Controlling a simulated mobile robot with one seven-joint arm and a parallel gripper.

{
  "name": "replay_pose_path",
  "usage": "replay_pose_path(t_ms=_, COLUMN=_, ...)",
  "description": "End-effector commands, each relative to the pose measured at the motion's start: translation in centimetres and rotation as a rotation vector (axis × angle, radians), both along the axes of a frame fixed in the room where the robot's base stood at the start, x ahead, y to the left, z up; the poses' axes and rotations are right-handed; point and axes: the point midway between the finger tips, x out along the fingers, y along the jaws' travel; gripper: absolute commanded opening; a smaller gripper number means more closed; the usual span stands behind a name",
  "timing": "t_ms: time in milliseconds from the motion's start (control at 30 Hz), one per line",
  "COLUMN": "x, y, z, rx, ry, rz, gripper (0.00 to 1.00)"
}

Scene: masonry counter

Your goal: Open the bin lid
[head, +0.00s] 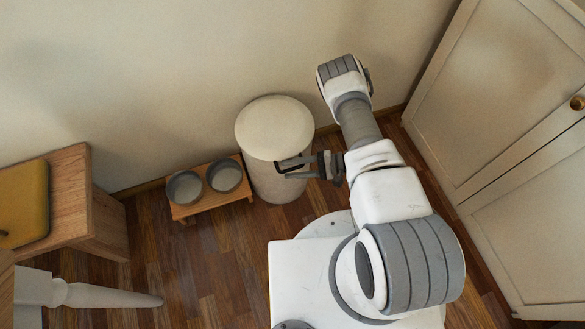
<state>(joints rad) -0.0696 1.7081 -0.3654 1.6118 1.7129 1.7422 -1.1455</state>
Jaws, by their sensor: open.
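The bin (273,182) is a pale round cylinder standing on the floor against the wall, in the middle of the head view. Its cream lid (273,127) lies flat on top and looks shut. My gripper (279,168) is open, with its dark fingers pointing left. In the picture the fingers overlap the bin's upper body, just below the lid's near edge. I cannot tell whether they touch the bin. Nothing shows between the fingers.
A low wooden stand (212,205) with two grey bowls is left of the bin. A wooden bench (70,195) with a yellow cushion (25,203) is at far left, near a white turned leg (105,295). Cream cupboard doors (490,90) close off the right.

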Motion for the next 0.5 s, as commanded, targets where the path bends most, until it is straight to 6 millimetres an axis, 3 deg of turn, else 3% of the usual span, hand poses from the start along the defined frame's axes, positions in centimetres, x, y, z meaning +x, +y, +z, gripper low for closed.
replay_pose_path(t_ms=233, x=-0.01, y=0.06, z=0.01, rx=0.0, ry=0.001, rz=0.0, gripper=0.45)
replay_pose_path(t_ms=500, x=0.0, y=0.04, z=0.0, rx=0.0, ry=0.001, rz=0.0, gripper=0.0)
